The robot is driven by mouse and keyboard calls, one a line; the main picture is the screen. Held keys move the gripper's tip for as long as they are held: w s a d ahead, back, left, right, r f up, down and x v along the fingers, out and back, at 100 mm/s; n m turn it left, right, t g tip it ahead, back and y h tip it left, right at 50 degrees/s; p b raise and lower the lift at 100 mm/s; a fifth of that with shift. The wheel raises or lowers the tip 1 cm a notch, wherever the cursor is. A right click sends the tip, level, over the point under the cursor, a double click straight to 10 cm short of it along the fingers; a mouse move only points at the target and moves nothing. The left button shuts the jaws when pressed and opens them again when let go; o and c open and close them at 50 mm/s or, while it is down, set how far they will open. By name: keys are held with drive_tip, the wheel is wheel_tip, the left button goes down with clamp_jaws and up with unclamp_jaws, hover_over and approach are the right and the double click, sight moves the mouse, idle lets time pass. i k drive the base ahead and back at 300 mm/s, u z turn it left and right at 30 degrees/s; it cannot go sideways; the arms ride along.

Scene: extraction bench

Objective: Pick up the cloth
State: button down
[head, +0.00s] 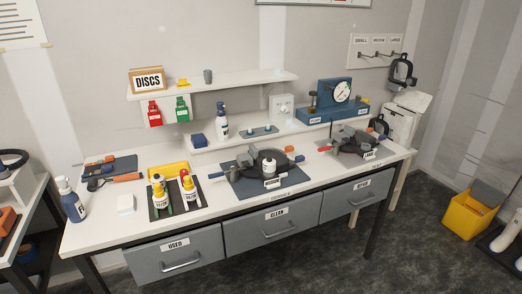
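A small white, flat, roughly square piece (125,204) lies on the left part of the white bench top. It looks like the cloth, but it is too small to be sure. It lies between a dark blue pump bottle on its left and a dark mat with small bottles on its right, apart from both. My gripper is not in view.
The pump bottle (71,200) stands near the bench's left end. Tools (112,181) lie behind the white piece. Drawers (175,258) front the bench. A yellow bin (466,222) stands on the floor, right.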

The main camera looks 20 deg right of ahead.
sight(126, 204)
drive_tip(key=i, duration=0.85)
drive_tip(key=z, duration=0.05)
